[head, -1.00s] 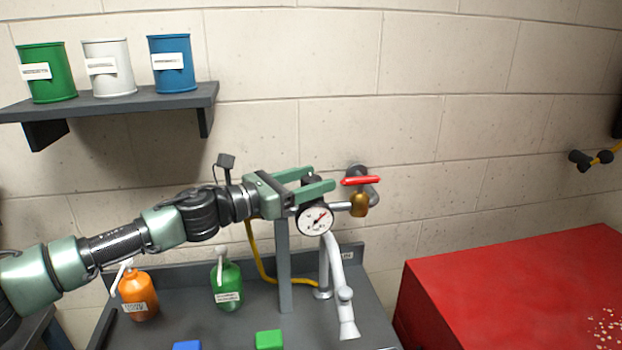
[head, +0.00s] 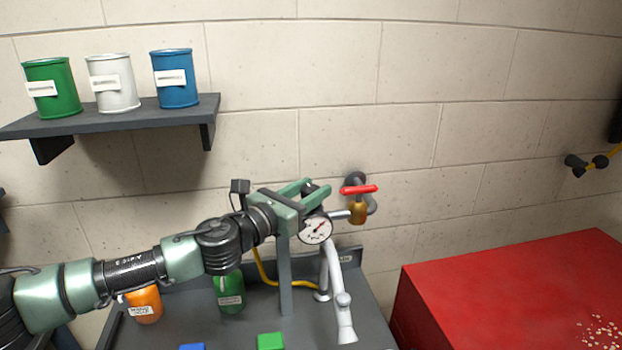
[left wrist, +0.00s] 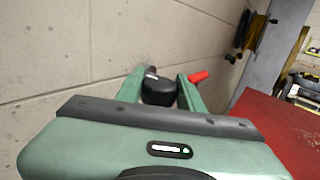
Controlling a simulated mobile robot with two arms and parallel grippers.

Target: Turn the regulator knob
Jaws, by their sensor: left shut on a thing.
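The regulator's black knob (left wrist: 158,88) sits between the two green fingers of my left gripper (left wrist: 160,90) in the left wrist view. In the head view my left gripper (head: 308,190) is shut on the knob, just above and behind the round white pressure gauge (head: 316,229). The gauge has a red needle and hides part of the regulator body. A brass fitting (head: 357,212) and a red lever handle (head: 358,189) are to the right of the gauge. The red handle also shows in the left wrist view (left wrist: 199,76), beyond the right finger. My right gripper is not in view.
A grey post (head: 284,270) and a white faucet (head: 336,285) stand below the gripper. A green bottle (head: 229,291) and an orange bottle (head: 145,304) stand at the left, partly behind my arm. A red surface (head: 510,290) is at the right.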

